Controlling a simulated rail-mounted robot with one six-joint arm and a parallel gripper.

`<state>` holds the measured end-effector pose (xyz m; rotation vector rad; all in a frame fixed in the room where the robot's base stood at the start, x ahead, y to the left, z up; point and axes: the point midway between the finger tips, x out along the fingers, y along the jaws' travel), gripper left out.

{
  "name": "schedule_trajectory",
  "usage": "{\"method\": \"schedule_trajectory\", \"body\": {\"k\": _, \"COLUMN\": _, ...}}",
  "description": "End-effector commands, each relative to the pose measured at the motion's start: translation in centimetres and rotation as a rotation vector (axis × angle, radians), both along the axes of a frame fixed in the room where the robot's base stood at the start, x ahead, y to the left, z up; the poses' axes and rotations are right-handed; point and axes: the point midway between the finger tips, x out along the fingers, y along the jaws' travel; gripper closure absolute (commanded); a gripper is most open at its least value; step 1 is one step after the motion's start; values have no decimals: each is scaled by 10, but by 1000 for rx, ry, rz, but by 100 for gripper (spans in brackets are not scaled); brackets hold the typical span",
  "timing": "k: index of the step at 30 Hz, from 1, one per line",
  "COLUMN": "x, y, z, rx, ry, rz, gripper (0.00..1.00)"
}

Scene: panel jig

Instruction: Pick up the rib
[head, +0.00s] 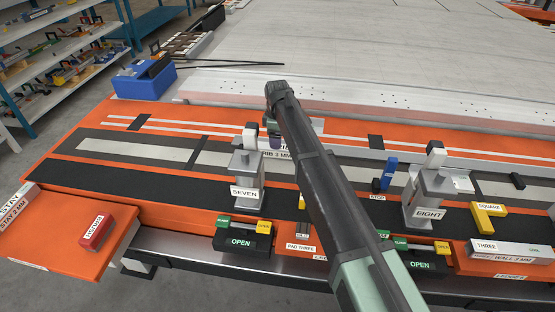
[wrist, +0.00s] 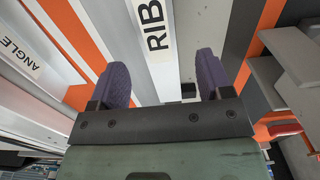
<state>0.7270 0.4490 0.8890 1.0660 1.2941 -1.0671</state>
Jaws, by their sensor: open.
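The rib (head: 275,155) is a long pale strip with a "RIB 3 MM" label, lying on the orange bench behind clamp SEVEN. My arm hides part of it in the head view. In the wrist view the rib (wrist: 168,72), with its large "RIB" label, runs between my fingers. My gripper (wrist: 163,80) is open, with one purple finger on each side of the strip. I cannot tell how far the fingertips are above it. In the head view my gripper (head: 271,128) is mostly hidden behind my arm.
Clamp SEVEN (head: 246,180) and clamp EIGHT (head: 430,195) stand upright near the front edge. A blue stop (head: 386,174) and a yellow square (head: 488,217) sit to the right. A bar labelled ANGLE (wrist: 22,58) lies left in the wrist view. A blue box (head: 143,80) stands behind left.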

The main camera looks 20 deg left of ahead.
Motion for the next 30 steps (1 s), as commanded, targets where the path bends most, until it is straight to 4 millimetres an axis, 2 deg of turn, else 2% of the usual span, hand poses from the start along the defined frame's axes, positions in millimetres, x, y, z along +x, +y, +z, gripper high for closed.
{"method": "schedule_trajectory", "body": {"k": 5, "x": 0, "y": 0, "z": -10, "rx": 0, "ry": 0, "rz": -1, "gripper": 28}}
{"method": "schedule_trajectory", "body": {"k": 9, "x": 2, "y": 0, "z": -39, "rx": 0, "ry": 0, "rz": -1, "gripper": 28}}
{"method": "schedule_trajectory", "body": {"k": 12, "x": 2, "y": 0, "z": -54, "rx": 0, "ry": 0, "rz": -1, "gripper": 28}}
{"method": "schedule_trajectory", "body": {"k": 19, "x": 2, "y": 0, "z": -51, "rx": 0, "ry": 0, "rz": -1, "gripper": 28}}
{"method": "schedule_trajectory", "body": {"k": 30, "x": 2, "y": 0, "z": -50, "rx": 0, "ry": 0, "rz": -2, "gripper": 83}}
